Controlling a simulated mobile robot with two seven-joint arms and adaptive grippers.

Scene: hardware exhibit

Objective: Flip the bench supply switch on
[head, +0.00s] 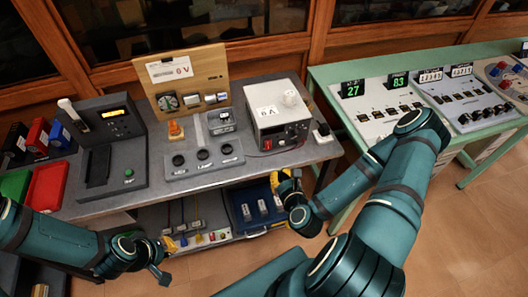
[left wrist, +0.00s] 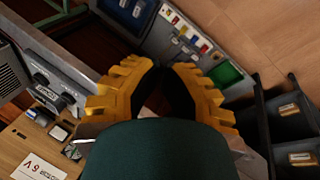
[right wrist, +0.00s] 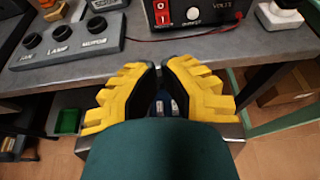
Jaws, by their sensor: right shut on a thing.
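The bench supply (head: 277,115) is a pale grey box with a dark front panel, at the right end of the grey bench. In the right wrist view its red rocker switch (right wrist: 162,14) shows at the top, marked 1 and 0. My right gripper (head: 287,180) is at the bench's front edge, below and apart from the supply. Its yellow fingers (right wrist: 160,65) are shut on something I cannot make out. My left gripper (head: 158,258) is low in front of the bench, away from the supply. Its fingers (left wrist: 163,67) look shut, with nothing visible between them.
A wooden meter board (head: 183,82), a knob panel (head: 200,158) and a grey console (head: 112,150) share the bench. A green table (head: 340,75) with switch panels stands at right.

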